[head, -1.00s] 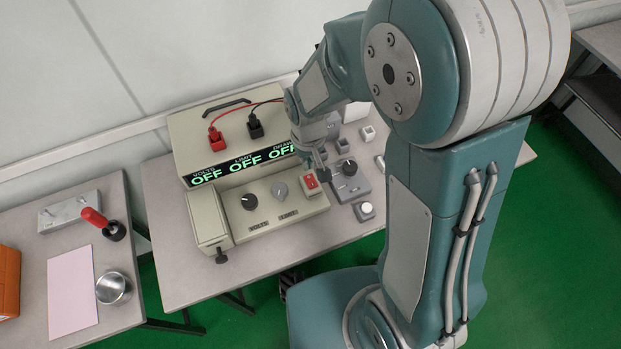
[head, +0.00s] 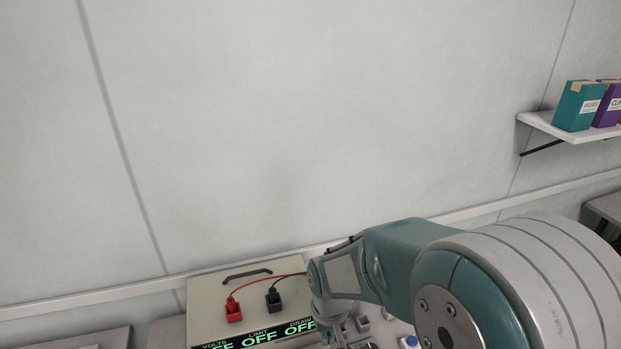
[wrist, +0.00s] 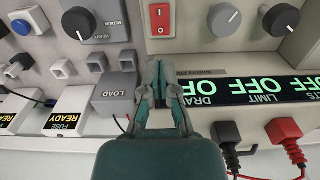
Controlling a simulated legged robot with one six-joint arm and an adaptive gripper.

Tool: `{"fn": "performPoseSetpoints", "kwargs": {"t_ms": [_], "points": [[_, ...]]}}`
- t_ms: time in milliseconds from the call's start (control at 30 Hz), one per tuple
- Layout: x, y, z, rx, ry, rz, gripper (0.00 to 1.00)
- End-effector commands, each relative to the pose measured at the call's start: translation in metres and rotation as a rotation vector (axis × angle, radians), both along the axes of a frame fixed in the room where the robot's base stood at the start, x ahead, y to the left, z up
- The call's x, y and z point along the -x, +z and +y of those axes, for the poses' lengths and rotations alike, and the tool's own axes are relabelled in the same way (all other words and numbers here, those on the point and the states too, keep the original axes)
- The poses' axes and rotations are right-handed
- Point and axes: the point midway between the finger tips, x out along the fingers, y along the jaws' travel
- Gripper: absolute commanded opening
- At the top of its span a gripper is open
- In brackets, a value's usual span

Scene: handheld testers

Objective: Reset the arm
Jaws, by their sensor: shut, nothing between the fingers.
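My gripper (wrist: 160,68) is shut and empty in the wrist view, its two fingertips together just short of the red rocker switch (wrist: 160,17). Whether it touches anything cannot be told. In the head view my arm reaches in from the bottom right, with its wrist beside the beige power supply (head: 213,295); the fingertips are not clear there. The supply's display (wrist: 262,90) reads OFF in its fields. A grey knob (wrist: 224,19) and a black knob (wrist: 281,19) are right of the switch in the wrist view.
Red (wrist: 287,139) and black (wrist: 229,142) plugs with cables stand on the supply. A grey LOAD block (wrist: 116,93), a FUSE block (wrist: 68,114) and a blue button (wrist: 22,27) lie left in the wrist view. A wall shelf (head: 560,128) holds boxes at right.

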Motion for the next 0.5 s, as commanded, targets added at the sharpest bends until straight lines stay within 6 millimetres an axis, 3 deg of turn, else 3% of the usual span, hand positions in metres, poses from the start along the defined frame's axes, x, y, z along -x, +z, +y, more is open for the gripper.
{"fn": "performPoseSetpoints", "kwargs": {"t_ms": [267,500], "points": [[0.016,0.072,-0.033,-0.033,-0.074,-0.13,0.0],[0.047,0.129,-0.064,-0.055,-0.146,-0.256,0.0]]}}
